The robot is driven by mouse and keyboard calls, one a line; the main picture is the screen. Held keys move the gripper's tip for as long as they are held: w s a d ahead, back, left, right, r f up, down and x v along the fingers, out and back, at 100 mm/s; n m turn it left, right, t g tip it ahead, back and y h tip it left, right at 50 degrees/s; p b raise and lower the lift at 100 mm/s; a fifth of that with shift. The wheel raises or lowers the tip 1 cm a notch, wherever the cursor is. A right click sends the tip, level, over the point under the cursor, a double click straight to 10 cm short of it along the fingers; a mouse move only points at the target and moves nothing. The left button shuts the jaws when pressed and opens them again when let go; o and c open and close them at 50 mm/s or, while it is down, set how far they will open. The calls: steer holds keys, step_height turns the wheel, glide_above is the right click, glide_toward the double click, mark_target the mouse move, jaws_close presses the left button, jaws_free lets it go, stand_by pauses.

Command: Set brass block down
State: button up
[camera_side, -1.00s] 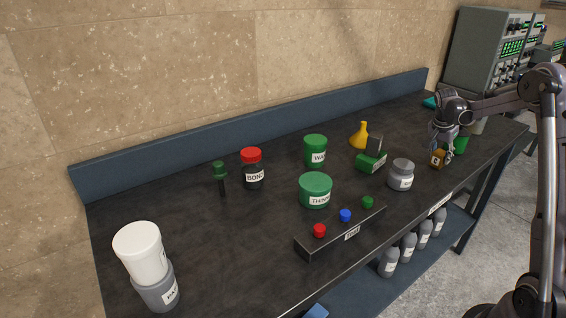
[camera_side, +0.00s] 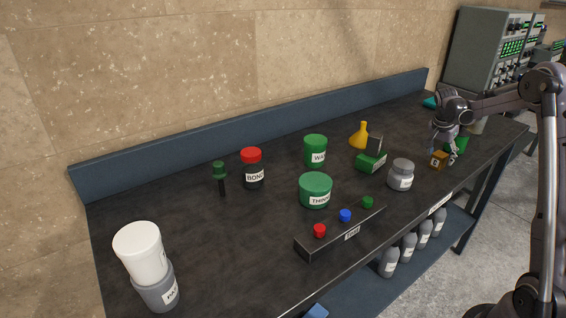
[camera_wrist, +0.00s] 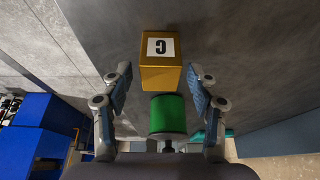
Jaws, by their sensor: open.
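The brass block (camera_side: 438,161) is a small gold cube with a lettered white label. It appears to rest on the dark bench top (camera_side: 240,245), toward the right end near the front edge. My gripper (camera_side: 447,145) is just above and behind it. In the wrist view, the block (camera_wrist: 160,76) sits at the fingertips, with visible gaps on both sides. My gripper (camera_wrist: 158,83) is open there, with its fingers spread left and right. The block's underside is hidden.
A green cylinder (camera_wrist: 167,116) stands close beside the block. A rack with coloured knobs (camera_side: 340,235) lies along the front edge. The bench's middle left is clear.

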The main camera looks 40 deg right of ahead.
steer(key=v, duration=1.1)
steer(key=a+r+n+t, duration=0.25)
steer(key=a+n, duration=0.25)
steer(key=a, duration=0.7)
steer(key=s+a+f+n+t+y, duration=0.1)
steer(key=s+a+n, duration=0.2)
steer(key=a, duration=0.6)
steer(key=s+a+f+n+t+y, duration=0.2)
steer(key=a+n, duration=0.3)
steer(key=a, duration=0.4)
steer(key=s+a+f+n+t+y, duration=0.1)
steer(key=s+a+n, duration=0.3)
steer(key=a, duration=0.5)
steer(key=shift+s+a+f+n+t+y, duration=0.3)
steer(key=shift+s+f+n+t, duration=0.1)
steer(key=shift+f+n, duration=0.1)
